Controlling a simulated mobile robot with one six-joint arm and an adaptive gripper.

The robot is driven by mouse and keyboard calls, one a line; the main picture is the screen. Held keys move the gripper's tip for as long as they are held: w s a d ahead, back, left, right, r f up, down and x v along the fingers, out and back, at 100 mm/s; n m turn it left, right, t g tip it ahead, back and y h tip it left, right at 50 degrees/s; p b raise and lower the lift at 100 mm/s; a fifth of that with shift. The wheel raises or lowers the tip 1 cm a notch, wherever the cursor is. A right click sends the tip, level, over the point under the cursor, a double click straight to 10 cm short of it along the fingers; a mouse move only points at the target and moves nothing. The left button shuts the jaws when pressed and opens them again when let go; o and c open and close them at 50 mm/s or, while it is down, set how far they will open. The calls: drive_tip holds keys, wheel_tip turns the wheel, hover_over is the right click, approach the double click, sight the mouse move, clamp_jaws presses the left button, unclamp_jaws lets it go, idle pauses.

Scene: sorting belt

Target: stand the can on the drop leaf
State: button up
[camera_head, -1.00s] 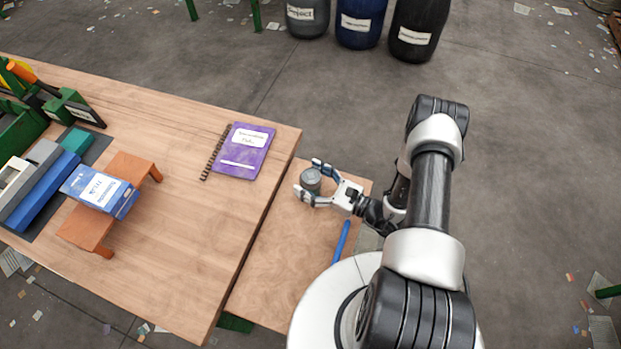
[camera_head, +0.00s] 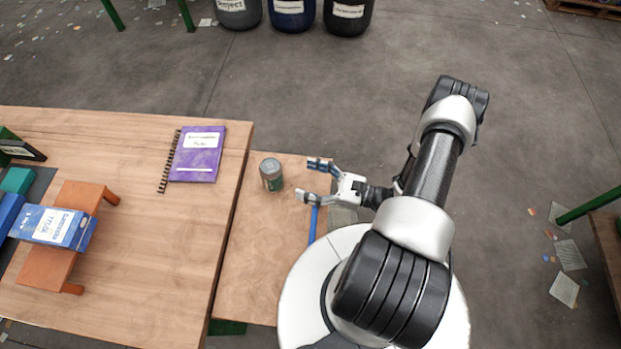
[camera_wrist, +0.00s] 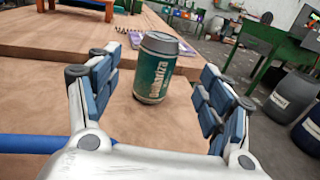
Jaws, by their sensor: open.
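The can (camera_head: 271,175) is green with a grey top and stands upright on the drop leaf (camera_head: 262,255), the lower wooden panel at the right edge of the table. In the wrist view the can (camera_wrist: 158,70) stands beyond my fingertips, centred between them, with its label facing me. My gripper (camera_head: 313,181) is open and empty, just right of the can and apart from it. Both fingers also show in the wrist view (camera_wrist: 160,85), spread wide with a clear gap on each side of the can.
A purple notebook (camera_head: 197,154) lies on the main table (camera_head: 150,250), left of the leaf. A blue and white box (camera_head: 52,227) rests on an orange stand (camera_head: 78,196). A blue bar (camera_head: 312,222) runs near the leaf's right edge. Labelled bins (camera_head: 292,15) stand on the floor behind.

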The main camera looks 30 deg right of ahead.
drive_tip(key=s+a+r+n+g, duration=0.2)
drive_tip(key=a+r+n+g, duration=0.2)
drive_tip(key=r+n+g, duration=0.5)
drive_tip(key=s+a+r+n+g, duration=0.1)
drive_tip(key=a+r+n+g, duration=0.5)
drive_tip(key=r, duration=0.6)
drive_tip(key=s+d+r+n+t+h, duration=0.1)
drive_tip(key=s+r+n+t+h, duration=0.2)
drive_tip(key=s+r+n+h, duration=0.2)
drive_tip(key=s+d+r+n+t+h, duration=0.1)
drive_tip(key=s+r+n+t+h, duration=0.2)
drive_tip(key=r+n+h, duration=0.4)
drive_tip(key=shift+s+r+t, duration=0.3)
drive_tip(key=shift+s+r, duration=0.6)
drive_tip(key=shift+r, duration=0.7)
drive_tip(key=shift+d, duration=0.1)
